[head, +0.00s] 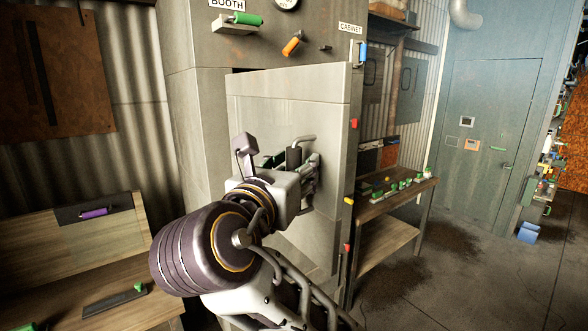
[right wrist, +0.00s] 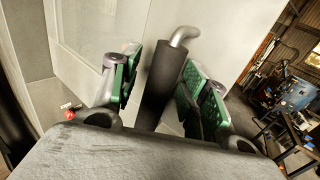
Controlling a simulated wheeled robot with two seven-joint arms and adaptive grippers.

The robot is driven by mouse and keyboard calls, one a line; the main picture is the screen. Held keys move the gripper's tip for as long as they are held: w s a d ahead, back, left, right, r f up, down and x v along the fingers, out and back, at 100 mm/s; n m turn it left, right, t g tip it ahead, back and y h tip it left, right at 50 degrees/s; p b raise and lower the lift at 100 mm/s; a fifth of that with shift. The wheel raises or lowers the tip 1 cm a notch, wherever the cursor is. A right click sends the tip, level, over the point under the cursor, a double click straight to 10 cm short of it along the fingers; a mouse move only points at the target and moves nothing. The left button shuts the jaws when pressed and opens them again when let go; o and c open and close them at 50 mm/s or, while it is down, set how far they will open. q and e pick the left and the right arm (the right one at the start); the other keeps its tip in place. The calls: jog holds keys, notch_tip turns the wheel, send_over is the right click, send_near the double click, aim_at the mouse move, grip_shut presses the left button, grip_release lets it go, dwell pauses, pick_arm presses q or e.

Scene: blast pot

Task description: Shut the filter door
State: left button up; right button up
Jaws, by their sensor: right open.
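The filter door (head: 290,95) is a pale grey panel on the tall grey booth cabinet. It stands ajar, with a dark gap along its top edge. Its handle (right wrist: 168,75) is a dark upright cylinder with a bent silver rod on top. My right gripper (head: 292,163) is at the door's face, around the handle. In the right wrist view, the green-padded fingers of my right gripper (right wrist: 165,88) are apart, with the handle between them. I cannot tell whether either pad touches it. My forearm hides the lower left of the door. My left gripper is not in view.
A wooden bench (head: 398,198) with small green items stands right of the cabinet. Another wooden table (head: 60,265) is at the left, with a purple-handled item (head: 94,212). Green and orange handles (head: 292,43) stick out above the door.

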grip_shut()
jog(key=shift+w+d, duration=0.1)
jog(key=shift+d, duration=0.05)
dwell(0.4)
